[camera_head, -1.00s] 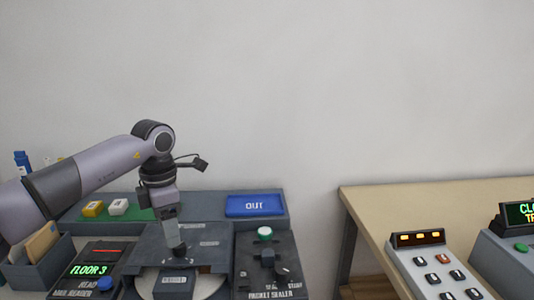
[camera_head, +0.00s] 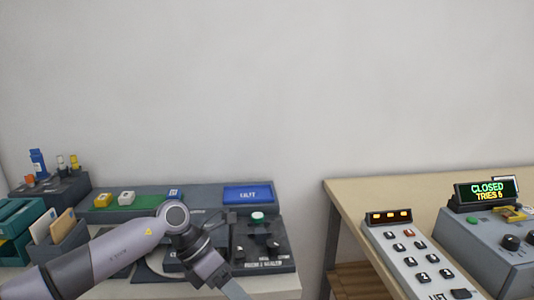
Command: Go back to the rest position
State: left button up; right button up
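My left gripper (camera_head: 232,289) hangs low at the bottom of the head view, in front of the desk's front edge. Its arm comes in from the left across the desk (camera_head: 275,284). The gripper points down and to the right, and its tips are at or past the bottom edge, so I cannot tell whether it is open or shut. No object shows in it. My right gripper is not in view.
The packet sealer panel (camera_head: 277,268) stands right of my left arm. A blue sign (camera_head: 248,194) and a green strip with yellow and white blocks (camera_head: 103,201) lie behind. A keypad (camera_head: 407,247) and a box with a "CLOSED TRIES 6" display (camera_head: 486,191) stand on the right table.

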pick_arm(q)
jog(key=s+d+r+n+t+h, duration=0.2)
jog(key=s+d+r+n+h, duration=0.1)
jog(key=s+d+n+h, duration=0.65)
jog(key=w+a+f+n+t+y+p, duration=0.1)
jog(key=a+f+n+t+y, duration=0.45)
jog(key=n, duration=0.75)
jog(key=w+a+f+n+t+y+p, duration=0.1)
jog(key=a+f+n+t+y, duration=0.15)
jog(key=a+n+t, duration=0.65)
jog(key=s+a+f+n+g+y, duration=0.4)
jog(key=s+a+f+n+y, duration=0.2)
jog(key=s+a+f+n, duration=0.3)
jog(key=s+f+n+p, duration=0.1)
jog(key=s+f+n, duration=0.3)
jog(key=s+f, duration=0.1)
jog(key=shift+n+y, duration=0.35)
